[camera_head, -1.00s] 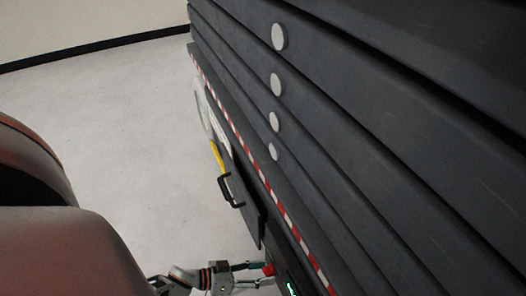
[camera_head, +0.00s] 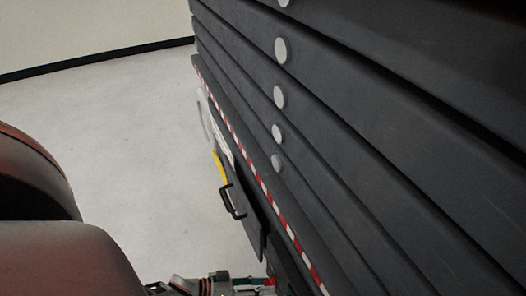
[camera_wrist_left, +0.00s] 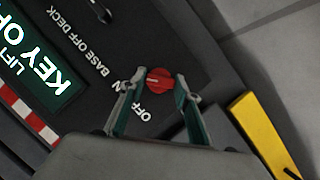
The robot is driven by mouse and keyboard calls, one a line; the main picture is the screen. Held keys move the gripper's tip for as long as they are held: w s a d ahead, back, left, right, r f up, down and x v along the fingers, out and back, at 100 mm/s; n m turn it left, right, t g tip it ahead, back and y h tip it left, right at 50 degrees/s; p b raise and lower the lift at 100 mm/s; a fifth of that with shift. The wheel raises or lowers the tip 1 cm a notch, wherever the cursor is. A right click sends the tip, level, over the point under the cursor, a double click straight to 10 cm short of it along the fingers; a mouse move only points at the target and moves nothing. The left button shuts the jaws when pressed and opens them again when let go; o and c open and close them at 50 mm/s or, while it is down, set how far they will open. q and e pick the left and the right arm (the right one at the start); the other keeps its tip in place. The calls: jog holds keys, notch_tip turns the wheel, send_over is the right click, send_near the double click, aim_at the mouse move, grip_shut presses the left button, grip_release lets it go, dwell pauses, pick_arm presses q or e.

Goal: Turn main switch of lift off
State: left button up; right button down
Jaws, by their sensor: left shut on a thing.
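The main switch is a round red knob (camera_wrist_left: 160,80) with a pale pointer line, on the dark panel of the lift in the left wrist view. The pointer line faces left, toward a partly hidden label ending in "N"; the "OFF" label (camera_wrist_left: 142,111) is below the knob. My left gripper (camera_wrist_left: 159,84) has one fingertip on each side of the knob and is shut on it. In the head view the red knob (camera_head: 269,282) and my left gripper (camera_head: 252,284) are at the bottom edge, partly cut off. My right gripper is not in view.
The lift's stacked dark beams (camera_head: 370,130) fill the right side, with a red-white striped edge (camera_head: 250,170). A black handle (camera_head: 231,202) juts from its side. A key label (camera_wrist_left: 38,60) and a "BASE OFF DECK" label (camera_wrist_left: 85,50) are near the knob. Pale floor (camera_head: 110,140) is clear.

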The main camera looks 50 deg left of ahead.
pick_arm(q)
jog(key=shift+a+f+n+t+h+b, duration=0.15)
jog(key=shift+n+h+b, duration=0.4)
jog(key=shift+n, duration=0.8)
jog(key=shift+d+n+t+h+b, duration=0.1)
jog(key=shift+n+t+h+b, duration=0.1)
jog(key=shift+n+h, duration=0.8)
jog(key=shift+a+f+n+t+h+b, duration=0.15)
jog(key=shift+n+h+b, duration=0.25)
jog(key=shift+n, duration=1.25)
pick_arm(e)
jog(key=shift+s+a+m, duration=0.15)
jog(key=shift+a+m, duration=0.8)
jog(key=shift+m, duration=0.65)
pick_arm(q)
jog(key=o, duration=1.1)
jog(key=shift+o, duration=0.2)
jog(key=v, duration=0.7)
jog(key=shift+s, duration=0.2)
